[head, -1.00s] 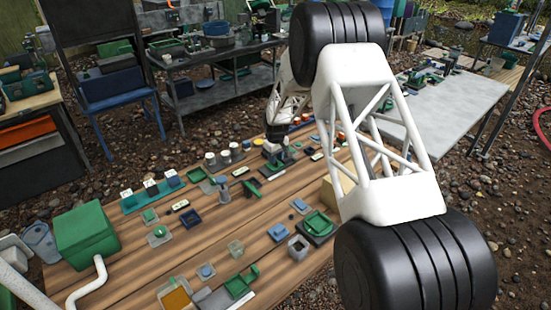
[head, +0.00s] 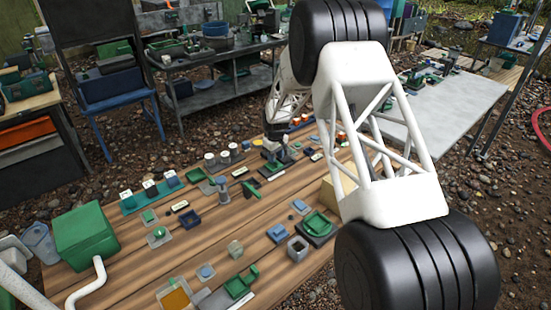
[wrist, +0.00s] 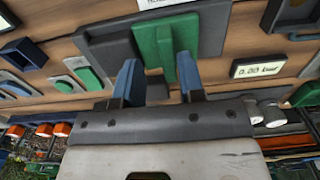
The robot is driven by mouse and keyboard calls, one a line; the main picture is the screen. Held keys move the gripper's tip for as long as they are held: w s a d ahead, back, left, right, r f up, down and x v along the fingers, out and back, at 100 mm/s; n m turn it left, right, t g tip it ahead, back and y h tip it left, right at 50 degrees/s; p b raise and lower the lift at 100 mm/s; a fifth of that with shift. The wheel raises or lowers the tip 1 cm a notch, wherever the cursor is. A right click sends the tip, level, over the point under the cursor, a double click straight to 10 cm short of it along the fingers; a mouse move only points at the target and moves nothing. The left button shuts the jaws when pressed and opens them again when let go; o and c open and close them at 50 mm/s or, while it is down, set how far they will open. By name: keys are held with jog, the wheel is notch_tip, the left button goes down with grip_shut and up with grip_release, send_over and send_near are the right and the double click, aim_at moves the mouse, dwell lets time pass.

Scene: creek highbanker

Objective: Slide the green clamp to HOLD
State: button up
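The green clamp (wrist: 152,42) is a block on a dark grey fixture (wrist: 212,30) in the wrist view. My gripper (wrist: 160,62) has two blue fingers standing apart, one toward each side of the clamp's near end. I cannot tell whether either finger touches it. A white label (wrist: 165,3) at the top edge is cut off and its lettering cannot be read. In the head view my gripper (head: 274,136) is small and points down over the fixture (head: 277,160) near the bench's back edge.
A display (wrist: 258,65) reading "0.00 bar" lies right of the fixture. A green rocker-like part (wrist: 88,76) and a dark blue square tray (wrist: 23,54) are to the left. Several white-topped jars (head: 222,156) stand left of my gripper. The front bench boards (head: 130,275) have bare patches.

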jog(key=shift+r, duration=2.95)
jog(key=s+d+r+m, duration=0.2)
jog(key=s+d+r, duration=0.4)
jog(key=s+r, duration=0.3)
jog(key=s+d+r+m+t, duration=0.1)
jog(key=s+d+r, duration=0.5)
jog(key=s+r, duration=0.25)
jog(key=s+d+r+m, duration=0.2)
jog(key=s+d+r, duration=0.4)
jog(key=s+r, duration=0.25)
jog(key=s+d+r+m, duration=0.1)
jog(key=s+d, duration=0.2)
jog(key=s, duration=0.8)
jog(key=s+d+r+m+t, duration=0.1)
jog(key=s+d, duration=0.2)
jog(key=s, duration=0.9)
jog(key=s+d+m, duration=0.2)
jog(key=s+d, duration=0.1)
jog(key=s, duration=0.9)
jog(key=shift+d+r+t, duration=0.2)
jog(key=shift+r+t, duration=0.1)
jog(key=shift+r, duration=0.1)
